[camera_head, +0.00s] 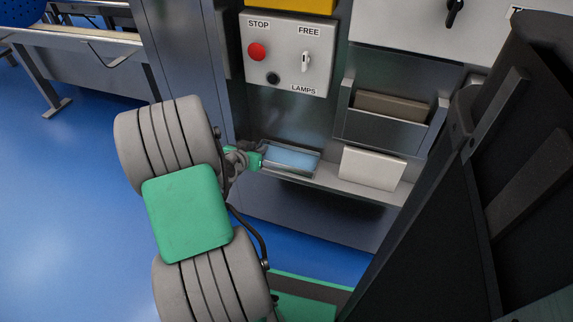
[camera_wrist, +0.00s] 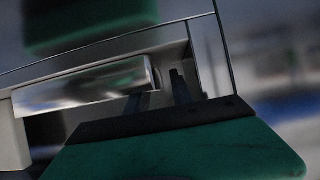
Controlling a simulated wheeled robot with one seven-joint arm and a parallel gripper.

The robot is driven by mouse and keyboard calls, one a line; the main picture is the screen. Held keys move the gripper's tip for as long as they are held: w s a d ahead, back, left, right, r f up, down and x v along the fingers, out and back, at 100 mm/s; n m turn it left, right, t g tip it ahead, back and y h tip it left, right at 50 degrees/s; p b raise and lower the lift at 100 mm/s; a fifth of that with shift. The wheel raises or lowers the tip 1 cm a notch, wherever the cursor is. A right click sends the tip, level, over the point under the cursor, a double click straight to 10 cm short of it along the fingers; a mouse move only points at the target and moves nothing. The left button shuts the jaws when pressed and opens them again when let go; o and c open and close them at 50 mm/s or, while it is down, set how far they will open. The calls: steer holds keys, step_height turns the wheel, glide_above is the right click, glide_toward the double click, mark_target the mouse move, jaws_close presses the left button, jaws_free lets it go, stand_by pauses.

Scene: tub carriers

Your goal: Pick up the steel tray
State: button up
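The steel tray (camera_head: 291,160) is a shallow, shiny, rectangular metal tray. It lies on the narrow ledge at the foot of the grey cabinet, under the control box. In the wrist view what looks like the tray shows as a shiny silver shape (camera_wrist: 85,90). My gripper (camera_head: 262,160) is at the tray's left end, small and partly hidden behind my arm. In the wrist view my gripper (camera_wrist: 160,95) shows two dark fingers with a gap between them, close to the end of the silver shape. It looks open; I cannot tell whether a finger touches the tray.
A white block (camera_head: 372,168) stands on the ledge just right of the tray. A metal bin (camera_head: 385,130) with a brown thing in it is above that. The control box (camera_head: 288,55) with a red stop button hangs above the tray. Blue floor (camera_head: 60,200) is open at left.

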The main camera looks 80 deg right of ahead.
steer(key=shift+d, duration=0.15)
steer(key=shift+c, duration=0.3)
jaws_close()
stand_by(1.0)
